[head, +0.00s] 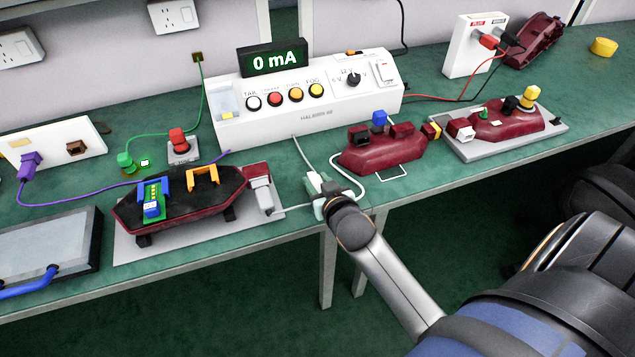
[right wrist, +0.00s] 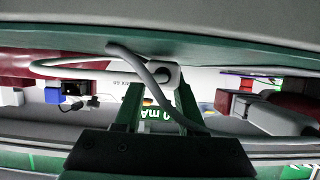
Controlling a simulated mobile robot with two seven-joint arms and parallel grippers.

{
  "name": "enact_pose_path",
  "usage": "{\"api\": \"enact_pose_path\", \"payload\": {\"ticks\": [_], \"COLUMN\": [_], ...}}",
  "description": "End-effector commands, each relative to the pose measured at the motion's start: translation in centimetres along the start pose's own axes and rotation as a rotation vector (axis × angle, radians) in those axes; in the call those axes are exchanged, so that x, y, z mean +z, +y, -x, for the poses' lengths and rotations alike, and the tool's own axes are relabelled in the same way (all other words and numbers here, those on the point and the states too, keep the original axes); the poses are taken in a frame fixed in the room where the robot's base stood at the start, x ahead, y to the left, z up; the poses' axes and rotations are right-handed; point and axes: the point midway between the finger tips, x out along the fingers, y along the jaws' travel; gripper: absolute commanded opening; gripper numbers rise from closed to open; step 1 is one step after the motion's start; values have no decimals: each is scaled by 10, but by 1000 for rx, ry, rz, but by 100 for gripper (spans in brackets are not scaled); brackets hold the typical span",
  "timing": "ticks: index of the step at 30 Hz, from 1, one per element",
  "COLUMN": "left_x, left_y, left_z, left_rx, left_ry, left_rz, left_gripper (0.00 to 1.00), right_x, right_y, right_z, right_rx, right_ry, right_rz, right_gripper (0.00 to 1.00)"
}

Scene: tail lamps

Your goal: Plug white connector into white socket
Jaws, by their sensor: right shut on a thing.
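My right gripper (head: 322,192) is at the front edge of the bench, between the left and middle red lamps. It is shut on the white connector (right wrist: 158,74), which sits between its green fingers with a grey cable (right wrist: 145,68) bending from it. In the head view, the gripper mostly hides the connector. A white block (head: 460,130), which looks like a white socket, is on the left end of the right lamp (head: 508,122). A grey-white block (head: 262,195) sits at the right end of the left lamp (head: 180,200). The gripper is apart from both. My left gripper is not in view.
The white tester (head: 312,112) stands behind, its display reading 0 mA. A pale cable (head: 303,155) runs from it towards my gripper. The middle red lamp (head: 384,153) lies close to the right of my gripper. A grey box (head: 48,245) with a blue tube is at far left.

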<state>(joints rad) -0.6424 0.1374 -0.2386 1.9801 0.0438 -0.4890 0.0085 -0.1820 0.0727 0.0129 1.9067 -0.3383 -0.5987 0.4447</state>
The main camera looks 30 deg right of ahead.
Motion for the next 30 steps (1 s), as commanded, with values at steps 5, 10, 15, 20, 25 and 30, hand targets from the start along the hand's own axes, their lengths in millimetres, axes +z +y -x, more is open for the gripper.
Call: {"api": "enact_pose_path", "payload": {"ticks": [5, 10, 15, 20, 25, 30], "left_x": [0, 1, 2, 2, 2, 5], "left_y": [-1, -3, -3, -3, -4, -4], "left_z": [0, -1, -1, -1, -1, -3], "left_rx": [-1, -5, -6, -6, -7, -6], "left_ry": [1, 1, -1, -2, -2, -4], "left_rz": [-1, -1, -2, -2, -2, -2], "left_gripper": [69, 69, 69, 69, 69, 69], "right_x": [1, 4, 5, 5, 5, 6], "right_y": [0, 0, 1, 1, 1, 0], "right_z": [0, -1, -2, -2, -2, -2], "right_rx": [0, 0, 1, 1, 0, 0], "right_ry": [2, 1, 1, 1, 1, 2], "right_rz": [0, 0, 1, 1, 1, 1], "right_gripper": [0, 0, 49, 67, 69, 69]}}
